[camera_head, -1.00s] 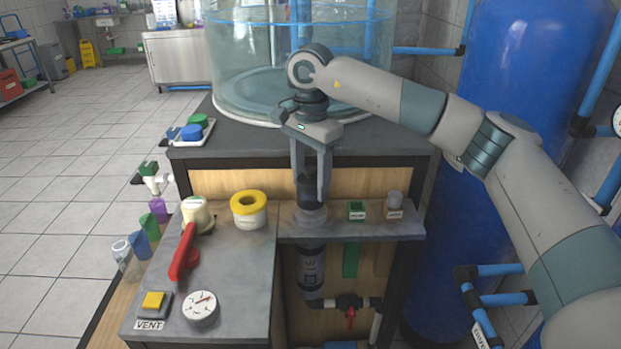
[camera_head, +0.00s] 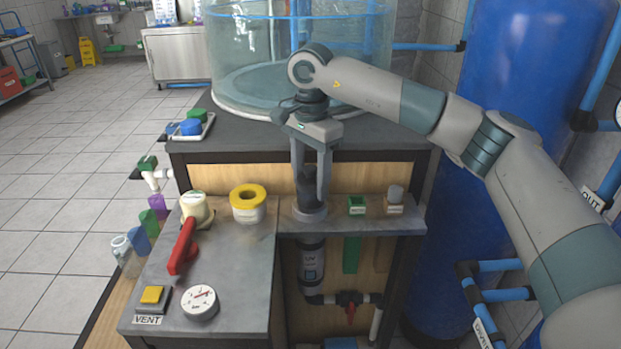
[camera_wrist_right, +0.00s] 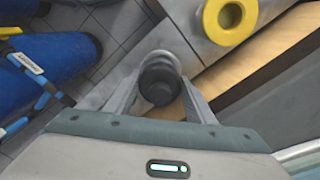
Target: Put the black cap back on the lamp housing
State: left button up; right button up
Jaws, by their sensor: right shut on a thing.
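The black cap (camera_head: 308,188) is held upright between the fingers of my right gripper (camera_head: 311,198). It stands directly over the grey round collar (camera_head: 310,213) of the lamp housing (camera_head: 312,262), whose dark labelled tube hangs below the shelf. The cap's lower end meets or nearly meets the collar; I cannot tell if it is seated. In the right wrist view the dark round cap (camera_wrist_right: 160,84) sits between the fingers, with part of the pale collar (camera_wrist_right: 160,58) behind it. My left gripper is out of view.
A yellow-ringed white pot (camera_head: 248,204), a red-handled valve (camera_head: 184,245) and a gauge (camera_head: 200,302) are left. A clear tank (camera_head: 235,70) stands behind.

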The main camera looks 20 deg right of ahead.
jog(key=shift+f, duration=0.15)
jog(key=o, duration=1.7)
jog(key=shift+c, duration=0.2)
jog(key=shift+r+p, duration=2.35)
jog(key=shift+r, duration=2.2)
